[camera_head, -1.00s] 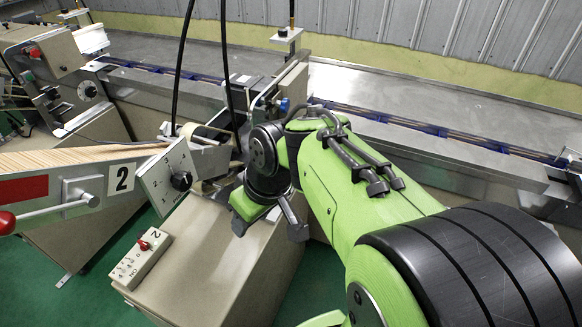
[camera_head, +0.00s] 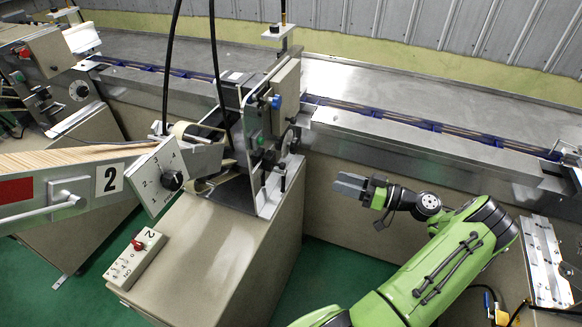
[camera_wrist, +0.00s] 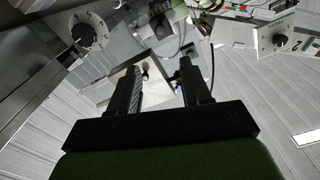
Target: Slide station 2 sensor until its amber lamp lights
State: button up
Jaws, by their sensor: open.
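I cannot tell for sure which part is the sensor, and I see no lit amber lamp. My gripper (camera_head: 338,186) is open and empty, right of the machine and in front of the conveyor, apart from both.
The steel conveyor (camera_head: 400,140) runs across behind the machine. A numbered dial panel (camera_head: 158,180) and a switch box with a red knob (camera_head: 136,257) sit in front. Black cables (camera_head: 215,60) hang over station 2. Another machine (camera_head: 50,70) stands at left. Floor shows right of the cabinet.

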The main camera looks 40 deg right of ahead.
aim_at(285, 166)
jog(key=x, duration=1.5)
jog(key=shift+w+a, duration=0.2)
jog(key=shift+a, duration=0.05)
grip_shut()
